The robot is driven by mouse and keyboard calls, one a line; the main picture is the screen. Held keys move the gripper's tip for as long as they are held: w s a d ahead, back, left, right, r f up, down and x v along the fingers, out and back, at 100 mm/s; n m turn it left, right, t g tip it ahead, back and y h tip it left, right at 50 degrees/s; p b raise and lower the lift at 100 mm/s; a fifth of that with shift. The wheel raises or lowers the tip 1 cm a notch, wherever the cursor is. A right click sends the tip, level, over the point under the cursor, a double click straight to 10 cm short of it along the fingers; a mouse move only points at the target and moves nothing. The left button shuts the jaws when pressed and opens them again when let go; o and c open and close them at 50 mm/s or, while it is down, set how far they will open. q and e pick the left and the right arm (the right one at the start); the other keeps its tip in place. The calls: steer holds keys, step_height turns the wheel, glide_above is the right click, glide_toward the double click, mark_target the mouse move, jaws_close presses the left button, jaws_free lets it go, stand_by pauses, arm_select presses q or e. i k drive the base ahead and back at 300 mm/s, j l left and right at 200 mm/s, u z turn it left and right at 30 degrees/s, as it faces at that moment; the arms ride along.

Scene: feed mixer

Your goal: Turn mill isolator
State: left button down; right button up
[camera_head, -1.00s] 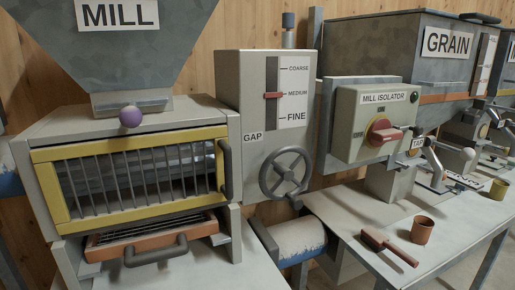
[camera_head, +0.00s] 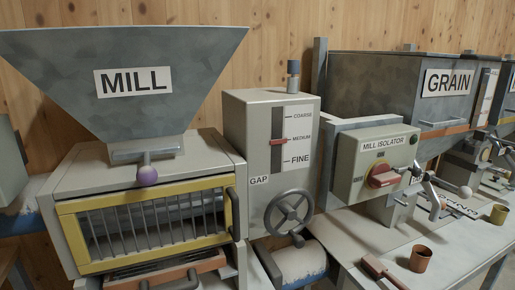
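The mill isolator box (camera_head: 372,165) is a grey-green box on the right of the picture, labelled MILL ISOLATOR. Its red rotary knob (camera_head: 383,177) sits on the front face, with an ON mark above it and an OFF mark to its left. The knob's grip lies roughly sideways, slightly tilted; its exact setting is hard to read. Neither of my grippers shows in the head view.
The mill hopper (camera_head: 125,85) and yellow-framed guard (camera_head: 150,221) stand left. A gap handwheel (camera_head: 288,213) is left of the isolator. A lever with a ball end (camera_head: 464,191) is close on its right. A brush (camera_head: 381,270) and brown cup (camera_head: 420,258) lie on the bench below.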

mark_target(378, 178)
steer(key=k, duration=0.3)
steer(key=k+l+z, duration=0.1)
steer(key=l, duration=0.2)
steer(key=k+l+z, duration=0.1)
steer(key=l, duration=0.25)
steer(key=l+z, duration=0.35)
steer(key=l, duration=0.55)
steer(key=l+z, duration=0.3)
steer(key=l, duration=0.65)
steer(key=i+j, duration=0.1)
steer(key=j, duration=0.3)
steer(key=i+j, duration=0.1)
steer(key=j, duration=0.25)
steer(key=z, duration=0.05)
